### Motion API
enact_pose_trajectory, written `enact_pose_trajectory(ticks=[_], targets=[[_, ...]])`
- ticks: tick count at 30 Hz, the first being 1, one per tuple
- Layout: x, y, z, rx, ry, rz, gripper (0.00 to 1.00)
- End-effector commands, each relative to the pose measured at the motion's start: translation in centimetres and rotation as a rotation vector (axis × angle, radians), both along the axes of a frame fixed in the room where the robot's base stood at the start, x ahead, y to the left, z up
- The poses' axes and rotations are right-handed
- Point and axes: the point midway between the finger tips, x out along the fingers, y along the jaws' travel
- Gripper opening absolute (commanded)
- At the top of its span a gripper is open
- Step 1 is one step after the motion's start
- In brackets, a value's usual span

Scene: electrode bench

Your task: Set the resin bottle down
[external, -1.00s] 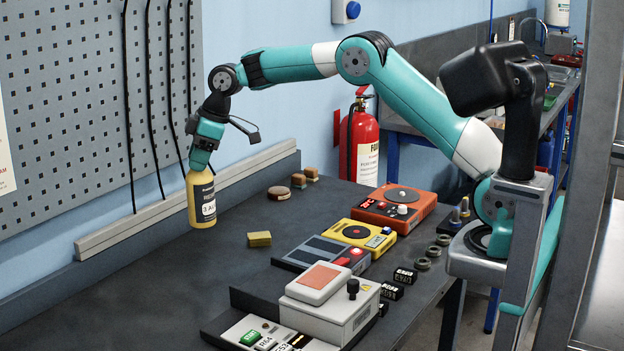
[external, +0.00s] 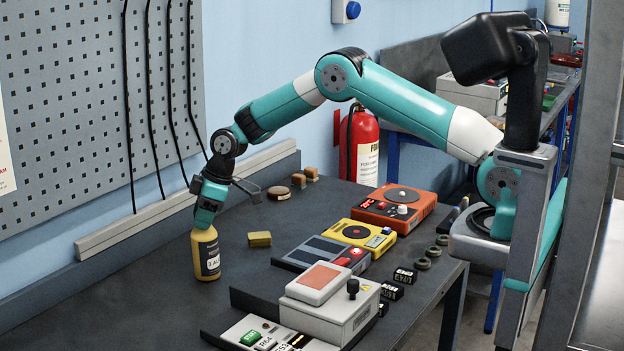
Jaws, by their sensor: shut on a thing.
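The resin bottle (external: 206,256) is yellow with a dark label that has a white patch. It is upright at the left part of the dark bench (external: 130,300). My gripper (external: 204,225) is shut on the top of the bottle from above. The bottle's base is at or very near the bench top; I cannot tell whether it touches. The fingertips and the bottle's neck are mostly hidden.
A small yellow block (external: 259,239) lies right of the bottle. Grey (external: 322,254), yellow (external: 360,236) and orange (external: 394,208) devices stand further right, with a white box (external: 330,307) in front. Brown pieces (external: 279,193) lie behind. The bench's left front is clear.

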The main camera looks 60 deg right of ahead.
Motion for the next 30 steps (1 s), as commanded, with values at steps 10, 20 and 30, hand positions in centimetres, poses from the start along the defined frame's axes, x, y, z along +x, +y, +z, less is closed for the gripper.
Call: enact_pose_trajectory(ticks=[10, 20, 30], targets=[[0.0, 0.0, -0.3, 0.0, 0.0, 0.0, 0.58], [0.0, 0.0, -0.1, 0.001, -0.001, 0.0, 0.65], [-1.3, -1.5, 4.7, 0.001, -0.006, -0.002, 0.65]])
